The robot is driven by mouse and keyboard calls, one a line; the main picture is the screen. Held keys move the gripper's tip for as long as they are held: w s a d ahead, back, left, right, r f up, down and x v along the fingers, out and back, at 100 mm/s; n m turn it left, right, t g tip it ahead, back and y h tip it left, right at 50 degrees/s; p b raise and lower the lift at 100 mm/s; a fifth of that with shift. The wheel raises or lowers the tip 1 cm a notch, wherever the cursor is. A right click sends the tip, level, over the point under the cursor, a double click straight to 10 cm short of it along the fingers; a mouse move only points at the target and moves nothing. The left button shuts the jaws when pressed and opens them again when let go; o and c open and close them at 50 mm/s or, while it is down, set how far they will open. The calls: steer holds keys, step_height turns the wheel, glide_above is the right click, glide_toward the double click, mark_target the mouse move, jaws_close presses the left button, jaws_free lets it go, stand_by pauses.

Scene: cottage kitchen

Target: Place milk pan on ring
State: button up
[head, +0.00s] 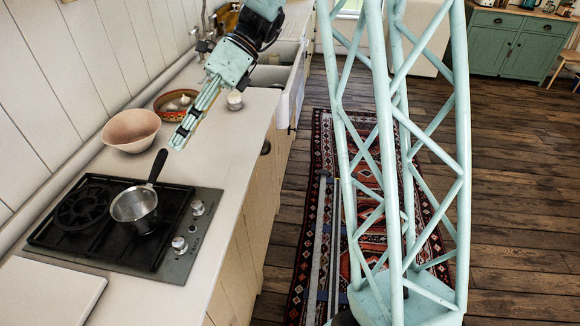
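The milk pan (134,205), a small steel pan with a black handle (158,167), is upright over the right part of the black hob (125,260). Its handle points up and away, towards my gripper. A round ring (84,207) on the hob's left side is bare. Whatever lies directly beneath the pan is hidden by it. My gripper (180,142) is above the counter, just beyond and right of the handle's end, pointing down and left. It looks apart from the handle. Its fingers are seen nearly edge-on, so I cannot tell whether they are open.
A pink bowl (131,129) and a patterned bowl with garlic-like bulbs (172,107) stand behind the hob by the wall. A small white jar (235,100) is near the sink (278,76). Two knobs line the hob's right edge. A pale board (48,293) lies in front.

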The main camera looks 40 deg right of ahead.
steer(key=s+d+r+n+t+h, duration=0.2)
steer(key=s+r+n+h, duration=0.1)
steer(key=s+n, duration=0.5)
steer(key=s+d+r+n+t+h, duration=0.1)
steer(key=s+d+r+n+h, duration=0.1)
steer(key=s+n, duration=0.6)
steer(key=s+d+r+n+t+h, duration=0.2)
steer(key=s+r+n+h, duration=0.3)
steer(key=s, duration=1.2)
steer(key=shift+s+d+r+n+t, duration=0.35)
steer(key=shift+d+r+n, duration=0.2)
steer(key=shift+n, duration=1.25)
steer(key=shift+r, duration=0.1)
steer(key=shift+f+b, duration=0.9)
steer(key=shift+f, duration=0.05)
steer(key=shift+a+r, duration=0.1)
